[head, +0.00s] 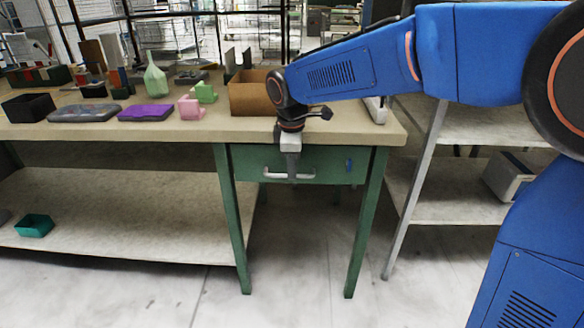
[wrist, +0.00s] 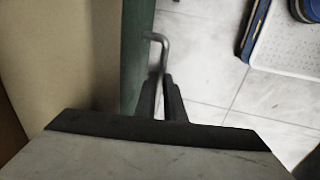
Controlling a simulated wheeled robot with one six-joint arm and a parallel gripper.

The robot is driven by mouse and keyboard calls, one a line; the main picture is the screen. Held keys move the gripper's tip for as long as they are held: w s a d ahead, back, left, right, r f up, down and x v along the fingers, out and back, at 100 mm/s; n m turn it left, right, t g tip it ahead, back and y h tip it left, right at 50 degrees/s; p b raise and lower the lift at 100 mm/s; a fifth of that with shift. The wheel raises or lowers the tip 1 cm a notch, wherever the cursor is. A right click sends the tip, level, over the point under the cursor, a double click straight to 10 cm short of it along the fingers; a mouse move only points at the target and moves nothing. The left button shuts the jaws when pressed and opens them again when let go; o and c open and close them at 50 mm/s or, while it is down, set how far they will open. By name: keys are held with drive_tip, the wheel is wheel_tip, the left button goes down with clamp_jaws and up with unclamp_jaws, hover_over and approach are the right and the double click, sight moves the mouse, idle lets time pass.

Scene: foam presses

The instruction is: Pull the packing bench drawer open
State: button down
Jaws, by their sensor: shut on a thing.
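The packing bench drawer (head: 328,169) has a green front below the right end of the bench top, with a blue mark at its right. It looks closed, its front about flush with the bench frame. Its pale bar handle (head: 303,177) runs across the front; one bent end of the handle (wrist: 157,38) shows in the wrist view. My gripper (head: 291,172) points down in front of the drawer, and its fingers (wrist: 163,98) are shut on the handle. The gripped part of the handle is hidden by the fingers.
The bench top (head: 180,130) holds a cardboard box (head: 250,95), a purple tray (head: 146,112), pink and green blocks and a green bottle (head: 155,78). A grey shelf rack (head: 440,205) stands to the right. The floor (head: 300,265) before the drawer is clear.

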drive_tip(key=s+a, duration=0.1)
drive_tip(key=s, duration=2.5)
drive_tip(key=c, duration=2.1)
unclamp_jaws()
drive_tip(key=s+r, duration=0.1)
drive_tip(key=r, duration=0.4)
drive_tip(key=s+r, duration=0.1)
drive_tip(key=r, duration=0.5)
drive_tip(key=s+r, duration=0.1)
drive_tip(key=r, duration=0.5)
drive_tip(key=shift+s+r, duration=0.1)
drive_tip(key=shift+s, duration=0.05)
